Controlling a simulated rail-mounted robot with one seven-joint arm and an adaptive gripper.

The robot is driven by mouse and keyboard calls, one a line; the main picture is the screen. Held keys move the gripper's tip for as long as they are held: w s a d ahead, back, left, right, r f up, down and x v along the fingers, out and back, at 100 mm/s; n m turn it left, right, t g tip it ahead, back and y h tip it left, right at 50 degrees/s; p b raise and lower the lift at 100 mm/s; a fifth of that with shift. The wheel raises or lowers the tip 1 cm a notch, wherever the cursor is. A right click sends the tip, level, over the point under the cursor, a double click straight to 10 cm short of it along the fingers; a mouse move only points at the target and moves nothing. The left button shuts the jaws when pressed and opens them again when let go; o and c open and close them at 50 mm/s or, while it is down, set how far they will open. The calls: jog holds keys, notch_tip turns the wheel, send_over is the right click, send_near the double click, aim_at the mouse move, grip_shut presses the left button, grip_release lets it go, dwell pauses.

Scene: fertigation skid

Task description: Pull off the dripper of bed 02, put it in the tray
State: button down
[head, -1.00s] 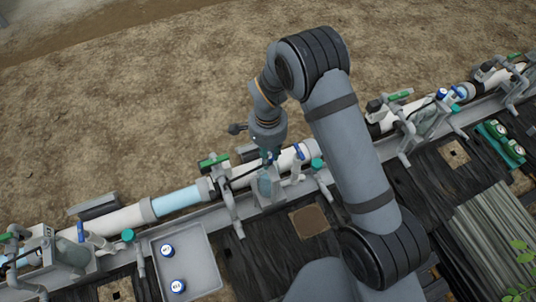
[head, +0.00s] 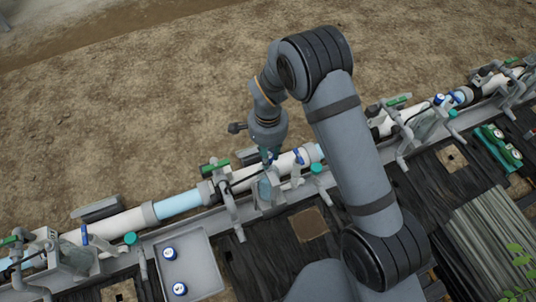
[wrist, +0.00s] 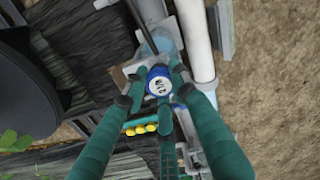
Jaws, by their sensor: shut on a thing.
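My gripper (head: 269,160) is low at the pipe row in the head view, over a grey bracket with a clear part. In the wrist view its teal fingers (wrist: 158,80) are shut around a blue dripper with a white top (wrist: 159,86). The mark on that top is too blurred to read. The dripper sits at the bracket and clear part (wrist: 155,50); whether it is still seated cannot be told. The grey tray (head: 212,270) is to the lower left of my gripper and holds two blue-and-white drippers (head: 169,253).
White pipes with a light blue section (head: 178,204) run diagonally along the row. A green-handled valve (head: 215,165) stands left of my gripper, and a blue-handled valve (head: 298,156) stands close on its right.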

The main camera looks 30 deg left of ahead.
notch_tip(320, 180, up, 6)
jog(key=p, duration=0.4)
jog(key=shift+p, duration=0.3)
